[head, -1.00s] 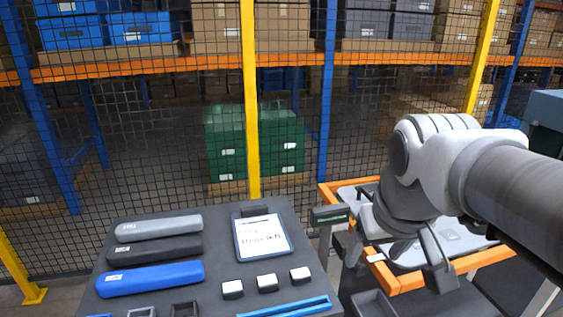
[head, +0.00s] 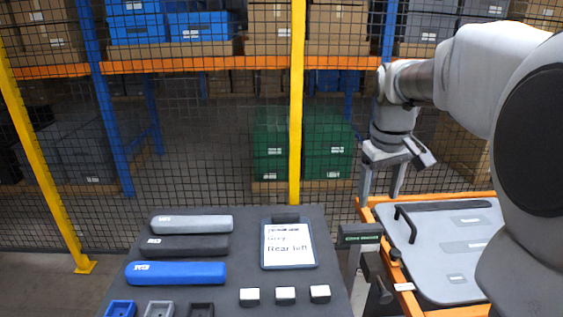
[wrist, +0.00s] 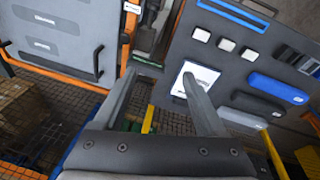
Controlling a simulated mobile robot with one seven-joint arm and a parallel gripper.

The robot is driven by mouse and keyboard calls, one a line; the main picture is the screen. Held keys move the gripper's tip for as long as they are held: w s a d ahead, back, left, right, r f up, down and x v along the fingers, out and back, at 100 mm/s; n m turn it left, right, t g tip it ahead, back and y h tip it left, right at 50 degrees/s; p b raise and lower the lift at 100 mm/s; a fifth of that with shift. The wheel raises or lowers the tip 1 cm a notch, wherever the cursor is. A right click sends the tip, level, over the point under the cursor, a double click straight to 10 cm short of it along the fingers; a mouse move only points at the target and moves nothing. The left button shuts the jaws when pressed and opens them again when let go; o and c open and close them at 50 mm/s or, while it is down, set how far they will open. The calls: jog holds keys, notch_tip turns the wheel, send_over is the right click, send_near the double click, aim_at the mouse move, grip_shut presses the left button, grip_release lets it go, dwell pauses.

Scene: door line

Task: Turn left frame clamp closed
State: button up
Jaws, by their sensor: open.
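My gripper (head: 382,192) is open and empty, pointing down above the back left corner of the orange frame (head: 480,198). In the wrist view its two fingers (wrist: 158,78) are spread, with nothing between them. The frame holds a grey door panel (head: 440,262) with a black handle bar (head: 440,207). A small dark fitting (head: 395,257), perhaps the left frame clamp, sits on the frame's left rail, below and apart from my gripper. Its lever position cannot be told. A white tag (head: 403,287) is on the same rail.
A grey post with a green-lit display (head: 360,237) stands just left of the frame. A dark table (head: 240,255) farther left holds grey, black and blue handles, a tablet (head: 288,246) and small blocks. A mesh fence with a yellow post (head: 297,110) stands behind.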

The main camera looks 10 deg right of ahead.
jog(key=w+d+f+g, duration=0.1)
jog(key=w+d+f, duration=0.2)
jog(key=w+d, duration=0.35)
jog(key=g+y+p, duration=0.1)
jog(key=p, duration=0.1)
send_over(396, 251)
notch_tip(396, 251, down, 4)
jog(key=shift+n, duration=0.3)
notch_tip(396, 251, down, 18)
jog(key=shift+r, duration=0.1)
grip_shut()
dwell(0.8)
